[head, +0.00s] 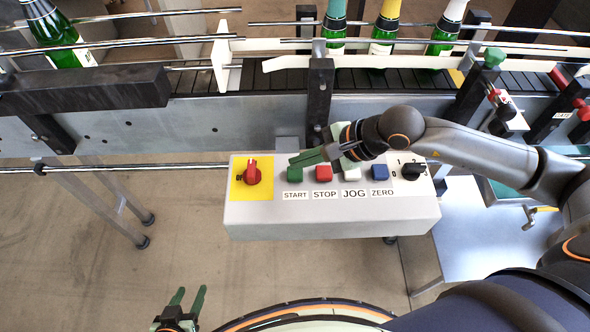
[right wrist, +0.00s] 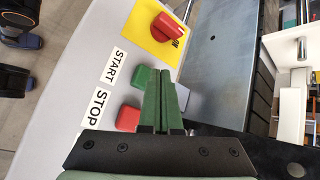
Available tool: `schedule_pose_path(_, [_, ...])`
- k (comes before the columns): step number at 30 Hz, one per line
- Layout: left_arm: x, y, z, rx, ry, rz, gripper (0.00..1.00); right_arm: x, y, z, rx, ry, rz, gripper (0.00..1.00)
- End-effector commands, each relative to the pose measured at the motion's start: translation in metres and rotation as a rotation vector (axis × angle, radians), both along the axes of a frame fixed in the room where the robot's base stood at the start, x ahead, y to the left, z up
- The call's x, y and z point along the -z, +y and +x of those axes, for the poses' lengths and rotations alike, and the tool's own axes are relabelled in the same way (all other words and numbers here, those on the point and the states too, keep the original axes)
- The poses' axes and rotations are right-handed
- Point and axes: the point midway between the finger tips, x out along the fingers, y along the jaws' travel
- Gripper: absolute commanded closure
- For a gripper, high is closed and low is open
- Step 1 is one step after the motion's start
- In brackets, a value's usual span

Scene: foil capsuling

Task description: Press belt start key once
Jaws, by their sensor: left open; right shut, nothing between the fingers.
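The control box (head: 330,213) has a green key (head: 294,174) above the label START (head: 295,195). The green key also shows in the right wrist view (right wrist: 141,76), partly hidden by my fingers. My right gripper (head: 292,161) is shut and empty, its green fingertips at the upper edge of the green key. In the right wrist view its fingertips (right wrist: 161,72) overlap the key's side; I cannot tell whether they touch it. My left gripper (head: 187,293) is open and empty, low in the head view, away from the box.
A red STOP key (head: 323,173), white JOG key (head: 351,172), blue ZERO key (head: 379,172), black selector (head: 413,170) and red rotary switch (head: 252,173) on a yellow plate share the box. Behind runs a conveyor (head: 290,80) with rails and several green bottles.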

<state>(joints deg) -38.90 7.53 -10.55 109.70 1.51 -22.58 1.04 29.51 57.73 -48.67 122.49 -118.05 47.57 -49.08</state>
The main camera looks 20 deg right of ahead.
Motion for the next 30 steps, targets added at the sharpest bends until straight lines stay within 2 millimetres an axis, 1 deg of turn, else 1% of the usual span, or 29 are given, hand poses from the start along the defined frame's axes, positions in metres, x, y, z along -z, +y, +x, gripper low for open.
schedule_pose_path(1, [0.005, 0.0, 0.0, 0.0, 0.0, 0.0, 0.5, 0.004, 0.0, 0.0, 0.0, 0.0, 0.0, 1.0])
schedule_pose_path(6, [0.011, 0.0, 0.0, 0.0, 0.0, 0.0, 0.5, 0.008, 0.0, 0.0, 0.001, -0.001, 0.0, 1.0])
schedule_pose_path(18, [0.011, 0.0, 0.0, 0.0, 0.0, 0.0, 0.5, 0.007, 0.0, 0.0, 0.0, 0.0, 0.0, 1.0])
schedule_pose_path(30, [0.016, 0.0, 0.0, 0.0, 0.0, 0.0, 0.5, 0.011, 0.0, 0.0, 0.0, 0.0, 0.0, 1.0])
